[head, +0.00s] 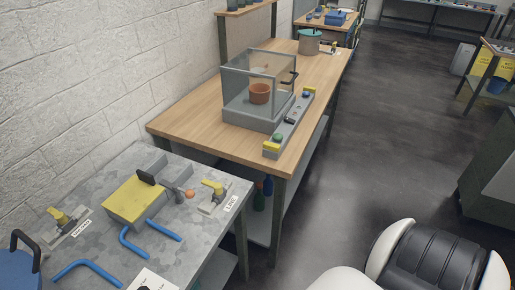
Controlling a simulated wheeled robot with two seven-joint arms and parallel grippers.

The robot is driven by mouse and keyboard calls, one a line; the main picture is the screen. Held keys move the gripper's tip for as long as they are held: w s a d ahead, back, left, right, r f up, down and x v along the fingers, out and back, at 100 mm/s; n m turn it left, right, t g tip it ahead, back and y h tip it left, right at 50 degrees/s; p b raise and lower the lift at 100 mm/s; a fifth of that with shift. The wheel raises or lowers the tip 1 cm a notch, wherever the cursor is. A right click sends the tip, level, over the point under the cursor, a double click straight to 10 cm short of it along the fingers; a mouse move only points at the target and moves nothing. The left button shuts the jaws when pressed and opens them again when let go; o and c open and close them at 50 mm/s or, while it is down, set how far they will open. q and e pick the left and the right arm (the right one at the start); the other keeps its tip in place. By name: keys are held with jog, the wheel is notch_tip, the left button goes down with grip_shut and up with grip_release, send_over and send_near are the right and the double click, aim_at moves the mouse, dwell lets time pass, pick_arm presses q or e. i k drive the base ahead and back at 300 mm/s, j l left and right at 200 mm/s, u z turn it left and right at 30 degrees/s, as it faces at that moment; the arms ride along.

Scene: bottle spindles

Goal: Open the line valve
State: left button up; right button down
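Two small valves with yellow handles are fixed on the grey metal table (200,248) in the head view. One valve (214,187) is near the table's right edge, on a light plate with a white label (231,203) beside it. The other valve (62,217) is at the left, also on a plate with a label (82,228). Both labels are too small to read surely, so I cannot tell which is the line valve. The handle positions are too small to judge as open or closed. Neither of my grippers is in view.
A yellow-topped box (133,200) with a black lever stands between the valves. Blue bent bars (130,243) and a blue item with a black handle (22,268) lie near. Behind stands a wooden bench (190,112) with a clear case (250,88).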

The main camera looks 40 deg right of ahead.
aim_at(218, 188)
jog(key=z, duration=0.9)
